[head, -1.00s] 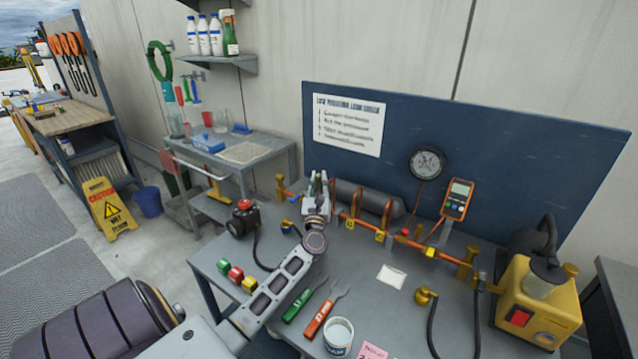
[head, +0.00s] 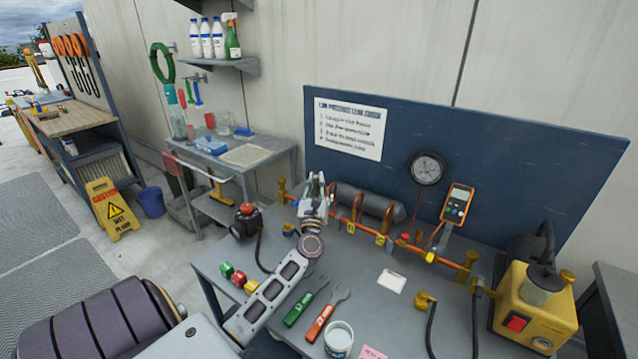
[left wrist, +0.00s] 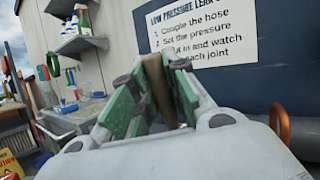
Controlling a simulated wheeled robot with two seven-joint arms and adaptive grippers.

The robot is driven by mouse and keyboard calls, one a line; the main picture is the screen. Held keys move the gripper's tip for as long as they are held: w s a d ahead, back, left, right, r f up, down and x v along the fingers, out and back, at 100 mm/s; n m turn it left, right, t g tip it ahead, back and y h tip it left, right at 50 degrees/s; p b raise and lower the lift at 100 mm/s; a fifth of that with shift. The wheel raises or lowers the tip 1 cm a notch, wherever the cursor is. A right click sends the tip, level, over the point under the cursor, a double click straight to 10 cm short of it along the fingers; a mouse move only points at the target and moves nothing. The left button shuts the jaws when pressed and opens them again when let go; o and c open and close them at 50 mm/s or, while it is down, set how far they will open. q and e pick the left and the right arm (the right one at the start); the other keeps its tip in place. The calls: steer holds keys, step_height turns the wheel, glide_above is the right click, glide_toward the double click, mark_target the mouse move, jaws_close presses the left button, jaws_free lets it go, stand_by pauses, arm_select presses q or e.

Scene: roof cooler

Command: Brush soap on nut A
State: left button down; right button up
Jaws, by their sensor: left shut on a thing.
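My left gripper (head: 314,184) reaches over the bench at the left end of the copper pipe line. It also shows in the left wrist view (left wrist: 152,95), its green-padded fingers shut on a brown handle (left wrist: 160,92), which looks like the brush's. The bristles are hidden. A white cup (head: 339,346) with pale contents stands at the bench front. My right gripper is not in view.
A green-handled tool (head: 300,306) and a red-handled wrench (head: 322,318) lie before the pipe. A yellow pump (head: 530,308) stands at the right with black hoses. A dark blue board (head: 470,170) with a gauge (head: 427,168) rises behind. Coloured blocks (head: 238,278) sit at the left edge.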

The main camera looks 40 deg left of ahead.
arm_select(q)
steer(key=shift+s+d+r+p, duration=0.15)
steer(key=shift+s+r+p, duration=0.8)
steer(key=shift+s+r, duration=0.35)
